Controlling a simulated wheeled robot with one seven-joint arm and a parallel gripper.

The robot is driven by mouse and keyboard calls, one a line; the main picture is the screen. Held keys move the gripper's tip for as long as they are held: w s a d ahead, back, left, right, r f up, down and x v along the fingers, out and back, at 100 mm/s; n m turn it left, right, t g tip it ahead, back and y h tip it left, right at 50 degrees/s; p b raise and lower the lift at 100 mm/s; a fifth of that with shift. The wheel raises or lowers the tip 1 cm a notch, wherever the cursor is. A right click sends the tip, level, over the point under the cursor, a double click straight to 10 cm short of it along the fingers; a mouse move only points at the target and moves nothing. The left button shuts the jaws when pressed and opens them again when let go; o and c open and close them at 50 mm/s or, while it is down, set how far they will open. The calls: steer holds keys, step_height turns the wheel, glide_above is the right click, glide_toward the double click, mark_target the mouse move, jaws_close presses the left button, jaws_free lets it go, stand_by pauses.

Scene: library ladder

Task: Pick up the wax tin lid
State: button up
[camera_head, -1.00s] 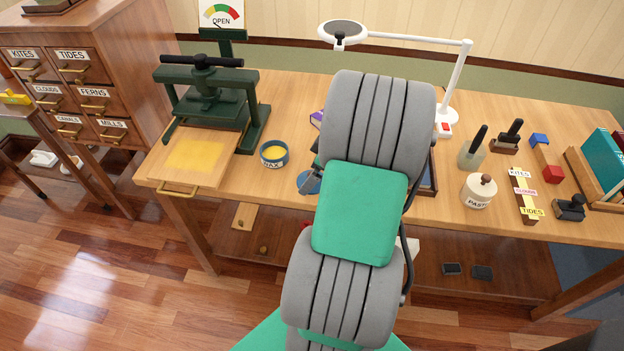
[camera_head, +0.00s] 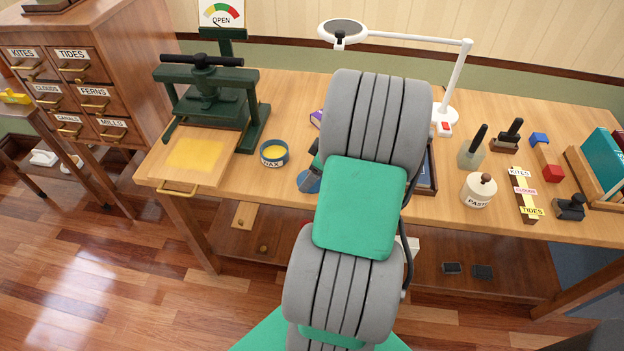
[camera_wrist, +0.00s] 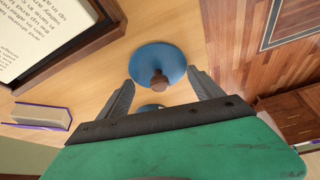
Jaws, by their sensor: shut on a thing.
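The wax tin lid (camera_wrist: 146,58) is a round blue disc with a brown knob in the middle. In the wrist view it lies at the fingertips of my gripper (camera_wrist: 160,78), one grey finger at each side of it. My gripper is shut on the lid. I cannot tell whether the lid is clear of the bench. In the head view a blue part of the lid (camera_head: 312,184) shows left of my arm, which hides most of the gripper. The blue wax tin (camera_head: 274,154), open with yellow wax inside, stands left of it.
A green press (camera_head: 205,95) stands at the bench's left. A white magnifier lamp (camera_head: 450,85) rises behind my arm. A paste pot (camera_head: 478,192) and stamps are to the right. A dark frame (camera_wrist: 75,45) and a purple-edged thing (camera_wrist: 40,116) lie near the lid.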

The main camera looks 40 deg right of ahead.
steer(key=shift+c, duration=0.7)
